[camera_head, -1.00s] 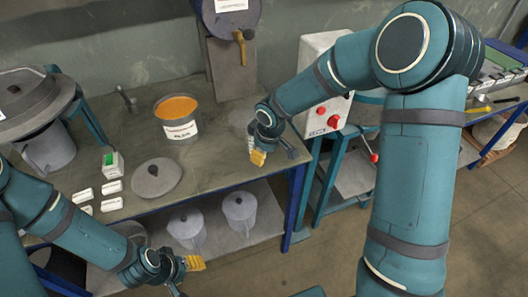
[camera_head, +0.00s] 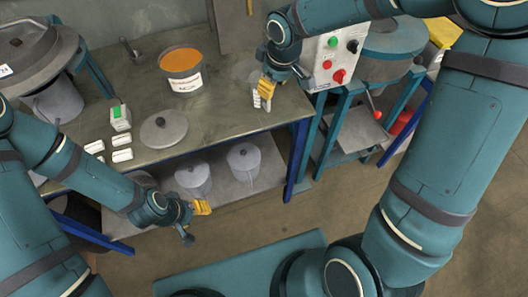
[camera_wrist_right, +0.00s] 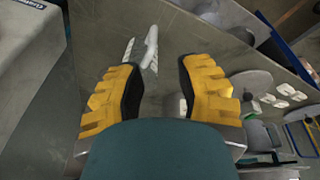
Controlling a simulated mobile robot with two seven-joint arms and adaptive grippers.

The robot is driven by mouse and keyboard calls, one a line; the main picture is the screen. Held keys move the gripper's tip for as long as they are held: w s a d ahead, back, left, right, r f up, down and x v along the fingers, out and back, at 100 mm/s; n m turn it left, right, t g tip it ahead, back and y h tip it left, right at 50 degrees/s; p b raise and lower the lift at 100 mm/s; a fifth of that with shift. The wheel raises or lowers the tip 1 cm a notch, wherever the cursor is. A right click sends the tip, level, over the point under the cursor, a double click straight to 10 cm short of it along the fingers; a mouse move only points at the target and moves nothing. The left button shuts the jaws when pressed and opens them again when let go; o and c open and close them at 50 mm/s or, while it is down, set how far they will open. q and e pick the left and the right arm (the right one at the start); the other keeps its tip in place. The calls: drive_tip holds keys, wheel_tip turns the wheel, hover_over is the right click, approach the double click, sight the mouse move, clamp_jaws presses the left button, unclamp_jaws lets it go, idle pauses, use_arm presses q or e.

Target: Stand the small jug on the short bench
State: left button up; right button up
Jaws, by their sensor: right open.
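My right gripper (camera_head: 267,90) is open above the right end of the workbench (camera_head: 225,122). In the right wrist view, a pale, slim object (camera_wrist_right: 151,48) shows beyond the gap between its yellow fingers (camera_wrist_right: 159,90). It may be part of the small jug, but its full shape is unclear. I cannot tell whether the fingers touch it. My left gripper (camera_head: 201,208) hangs in front of the workbench, its finger opening unclear. I cannot tell which surface is the short bench; a low teal-framed stand (camera_head: 352,134) is to the right.
An orange-filled pot (camera_head: 182,66), a round lid (camera_head: 163,129) and small white blocks (camera_head: 122,140) sit on the workbench. Two lidded grey vessels (camera_head: 243,160) stand on its lower shelf. A control box (camera_head: 340,52) is close right of my right gripper. Floor (camera_head: 300,212) is open in front.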

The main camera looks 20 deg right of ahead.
drive_tip(key=s+a+f+m+y, duration=0.1)
drive_tip(key=s+a+f+m, duration=0.2)
drive_tip(key=s+f, duration=0.2)
drive_tip(key=s+a+f+m+y, duration=0.1)
drive_tip(key=s+a+f+m, duration=0.2)
drive_tip(key=s+f, duration=0.3)
drive_tip(key=s+a+f+m+g+y, duration=0.1)
drive_tip(key=s+f, duration=0.5)
drive_tip(key=f, duration=0.8)
drive_tip(key=shift+s+a+m, duration=0.2)
drive_tip(key=shift+a+m, duration=0.7)
drive_tip(key=shift+a, duration=0.15)
